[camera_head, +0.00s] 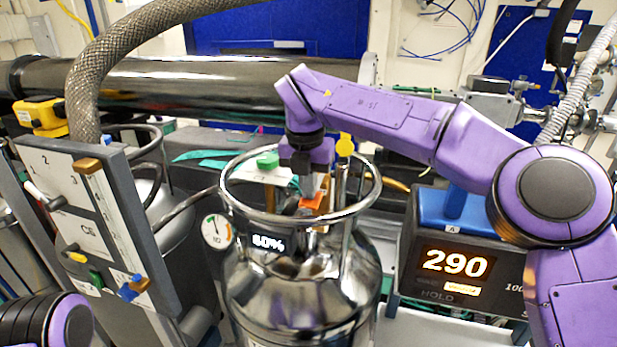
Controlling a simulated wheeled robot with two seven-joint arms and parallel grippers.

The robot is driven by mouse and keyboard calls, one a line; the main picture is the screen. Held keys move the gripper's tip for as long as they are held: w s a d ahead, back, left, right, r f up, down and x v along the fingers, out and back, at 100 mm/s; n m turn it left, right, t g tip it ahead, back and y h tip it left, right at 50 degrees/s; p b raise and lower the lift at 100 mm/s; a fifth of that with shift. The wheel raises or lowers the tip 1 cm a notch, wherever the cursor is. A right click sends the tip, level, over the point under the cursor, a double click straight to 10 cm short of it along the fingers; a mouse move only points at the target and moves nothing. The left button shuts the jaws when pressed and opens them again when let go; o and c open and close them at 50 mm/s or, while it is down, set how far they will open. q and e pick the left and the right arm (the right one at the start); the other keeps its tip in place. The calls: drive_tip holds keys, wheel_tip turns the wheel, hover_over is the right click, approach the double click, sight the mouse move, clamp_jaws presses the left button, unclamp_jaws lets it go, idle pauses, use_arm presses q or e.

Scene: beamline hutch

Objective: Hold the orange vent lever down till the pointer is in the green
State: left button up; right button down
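The orange vent lever (314,202) is at the top of a shiny metal dewar (300,285), inside its ring handle. My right gripper (309,194) points down from above, its fingertips together, at the lever and seemingly touching it; the contact is partly hidden. A round white gauge (217,231) sits at the dewar's left shoulder. Its dark pointer leans up and slightly left; its coloured zones are too small to read surely. My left arm shows only at the lower left corner, and its gripper is out of view.
A display on the dewar reads 60% (269,243). A controller box (462,265) at the right reads 290. A grey panel (90,205) with several small levers stands at the left, beside a thick braided hose (88,75). A green knob (267,160) is near my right gripper.

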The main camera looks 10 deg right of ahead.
idle(0.4)
drive_tip(key=shift+r+p, duration=0.75)
drive_tip(key=shift+p, duration=0.05)
drive_tip(key=shift+r, duration=0.1)
drive_tip(key=shift+r+p, duration=0.4)
wheel_tip(320, 180, up, 4)
drive_tip(key=p, duration=0.3)
drive_tip(key=shift+w+p, duration=0.15)
drive_tip(key=shift+p, duration=0.15)
wheel_tip(320, 180, up, 9)
drive_tip(key=p, duration=0.1)
drive_tip(key=shift+s, duration=0.2)
drive_tip(key=shift+w, duration=0.1)
